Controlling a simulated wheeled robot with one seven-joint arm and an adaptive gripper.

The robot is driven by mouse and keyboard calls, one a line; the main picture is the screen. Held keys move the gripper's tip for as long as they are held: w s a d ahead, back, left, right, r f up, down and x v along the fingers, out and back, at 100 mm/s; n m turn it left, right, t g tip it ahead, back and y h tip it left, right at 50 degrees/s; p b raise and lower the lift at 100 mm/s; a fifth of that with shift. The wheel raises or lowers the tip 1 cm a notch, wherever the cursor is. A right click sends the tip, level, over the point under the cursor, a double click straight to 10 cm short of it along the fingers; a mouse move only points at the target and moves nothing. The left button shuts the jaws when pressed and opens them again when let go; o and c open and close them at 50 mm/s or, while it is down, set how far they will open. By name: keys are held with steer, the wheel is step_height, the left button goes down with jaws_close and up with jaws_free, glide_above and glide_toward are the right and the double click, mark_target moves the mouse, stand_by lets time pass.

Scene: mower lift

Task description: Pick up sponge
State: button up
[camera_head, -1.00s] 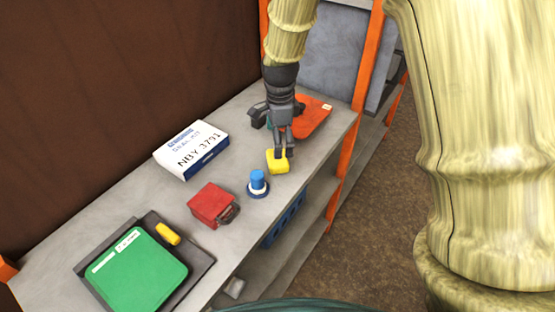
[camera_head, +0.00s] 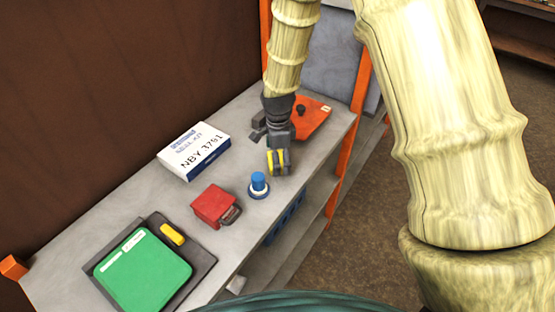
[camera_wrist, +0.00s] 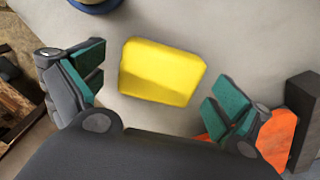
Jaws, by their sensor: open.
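The sponge (camera_wrist: 161,72) is a yellow block lying on the grey shelf top. In the wrist view it sits between and just ahead of my open fingers, with bare shelf showing on both sides. In the head view the sponge (camera_head: 271,162) is partly hidden behind my gripper (camera_head: 277,160), which is over it. My gripper (camera_wrist: 160,98) is open, its green-padded fingers spread wide to the left and right of the sponge. No contact shows in the wrist view.
A blue knob (camera_head: 259,184) and a red box (camera_head: 212,206) stand left of the sponge. An orange board (camera_head: 312,120) lies behind my gripper. A white and blue box (camera_head: 194,150) is at the back. A green case (camera_head: 143,270) on a dark tray is at the front left.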

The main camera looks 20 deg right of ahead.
steer(key=shift+f, duration=0.35)
steer(key=shift+c, duration=0.2)
steer(key=c, duration=1.1)
steer(key=shift+r, duration=0.15)
steer(key=shift+r+b, duration=0.75)
steer(key=shift+r, duration=0.1)
steer(key=shift+s+r+b, duration=0.35)
steer(key=shift+r+b, duration=0.2)
steer(key=shift+r, duration=0.15)
steer(key=s+a+b, duration=0.1)
steer(key=s, duration=0.4)
steer(key=s+r+b, duration=0.1)
steer(key=s+b, duration=0.1)
steer(key=s, duration=0.3)
steer(key=s+a+b, duration=0.1)
steer(key=s, duration=0.4)
steer(key=shift+a+r+b, duration=0.3)
steer(key=shift+r+b, duration=0.05)
